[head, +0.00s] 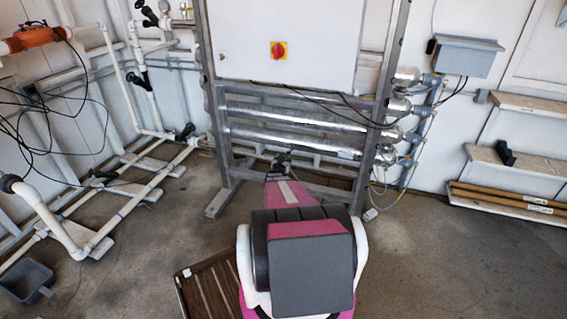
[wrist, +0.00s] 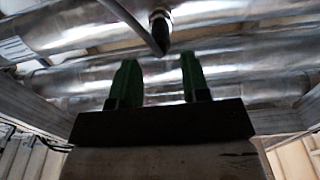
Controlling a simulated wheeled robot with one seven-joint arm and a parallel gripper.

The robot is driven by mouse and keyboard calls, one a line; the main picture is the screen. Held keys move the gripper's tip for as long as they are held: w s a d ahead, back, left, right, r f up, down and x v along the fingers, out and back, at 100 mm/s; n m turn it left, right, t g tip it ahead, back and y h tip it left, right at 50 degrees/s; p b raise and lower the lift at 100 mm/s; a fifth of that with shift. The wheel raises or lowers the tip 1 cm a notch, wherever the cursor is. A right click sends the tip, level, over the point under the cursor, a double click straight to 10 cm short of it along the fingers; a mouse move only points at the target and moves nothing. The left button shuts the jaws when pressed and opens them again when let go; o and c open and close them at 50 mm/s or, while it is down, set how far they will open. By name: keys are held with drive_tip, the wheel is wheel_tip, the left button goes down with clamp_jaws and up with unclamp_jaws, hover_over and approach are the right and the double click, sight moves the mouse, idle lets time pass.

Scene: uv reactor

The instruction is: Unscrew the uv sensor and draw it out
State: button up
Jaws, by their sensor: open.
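The uv sensor (wrist: 160,22) shows at the top of the wrist view as a small dark plug with a bright metal collar, set against a shiny steel tube (wrist: 80,24). A grey cable runs from its tip up to the left. My gripper (wrist: 158,64) is open, with two green fingers pointing toward the tubes. The sensor appears between the fingers' lines but beyond the tips, and nothing is between the fingers. In the head view the steel tubes (head: 295,133) lie across the metal frame. My arm hides most of my gripper there, and I cannot make out the sensor.
A white cabinet (head: 300,45) with a red and yellow switch hangs above the tubes. Frame legs (head: 220,200) stand on both sides. Dark cables (head: 345,110) droop in front of the tubes. White pipework (head: 130,190) fills the left; open floor (head: 440,240) lies at right.

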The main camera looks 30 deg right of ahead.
sight(288, 153)
drive_tip(key=shift+x, duration=3.05)
clamp_jaws()
drive_tip(key=n, duration=0.5)
drive_tip(key=shift+n, duration=1.1)
drive_tip(key=n, duration=0.3)
